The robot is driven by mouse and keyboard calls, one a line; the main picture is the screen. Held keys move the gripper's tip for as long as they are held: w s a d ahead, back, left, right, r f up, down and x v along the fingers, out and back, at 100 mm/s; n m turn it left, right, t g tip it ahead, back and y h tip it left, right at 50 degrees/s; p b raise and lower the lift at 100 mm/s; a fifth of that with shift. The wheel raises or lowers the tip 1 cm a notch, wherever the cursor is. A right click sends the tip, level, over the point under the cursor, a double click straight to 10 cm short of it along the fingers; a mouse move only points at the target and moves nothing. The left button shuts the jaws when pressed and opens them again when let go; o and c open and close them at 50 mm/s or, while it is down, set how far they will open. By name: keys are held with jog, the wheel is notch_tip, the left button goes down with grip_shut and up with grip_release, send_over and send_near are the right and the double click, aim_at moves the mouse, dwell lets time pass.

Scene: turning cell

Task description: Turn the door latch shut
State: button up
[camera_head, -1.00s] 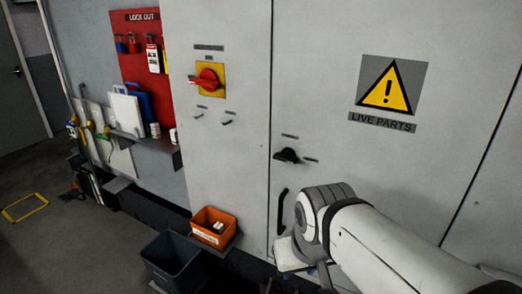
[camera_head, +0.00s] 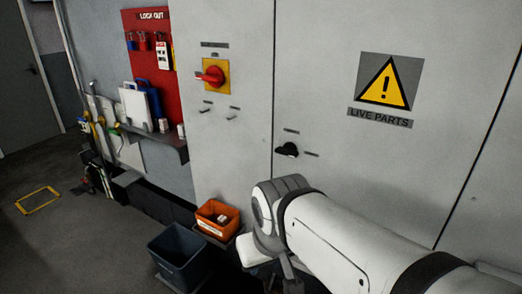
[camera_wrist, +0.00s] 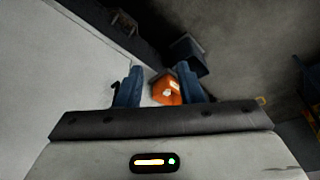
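The door latch (camera_head: 287,150) is a small black turn knob on the grey cabinet door (camera_head: 340,190), close to the door's left seam. Its lever points sideways, and small labels sit above it and to its right. In the head view my arm is below the latch, apart from it. In the wrist view my gripper (camera_wrist: 160,88) is open, with two blue fingers apart and nothing between them. It faces down past the cabinet towards an orange bin (camera_wrist: 166,90). The latch cannot be made out in the wrist view.
A red rotary switch (camera_head: 211,76) on a yellow plate is left of the door. A lockout board (camera_head: 150,60) and a shelf (camera_head: 165,142) are further left. The orange bin (camera_head: 216,232) and a dark bin (camera_head: 178,262) stand low by the cabinet. The floor at left is mostly open.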

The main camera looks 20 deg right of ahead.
jog(key=w+d+f+n+h+b, duration=0.2)
jog(key=w+d+f+h+b, duration=0.15)
jog(key=b, duration=0.35)
jog(key=n+t+h+b, duration=0.6)
jog(key=h+b, duration=0.5)
jog(key=b, duration=0.9)
send_near(284, 154)
jog(key=d+t, duration=0.1)
jog(key=d, duration=0.2)
jog(key=shift+t+y, duration=0.35)
jog(key=shift+t, duration=0.05)
jog(key=x, duration=0.7)
jog(key=shift+w+a+f+p, duration=0.15)
jog(key=shift+w+f+p, duration=0.05)
jog(key=shift+w+p, duration=0.15)
jog(key=shift+s, duration=0.1)
jog(key=shift+c, duration=0.2)
jog(key=shift+a+m, duration=0.1)
jog(key=shift+m, duration=0.2)
grip_shut()
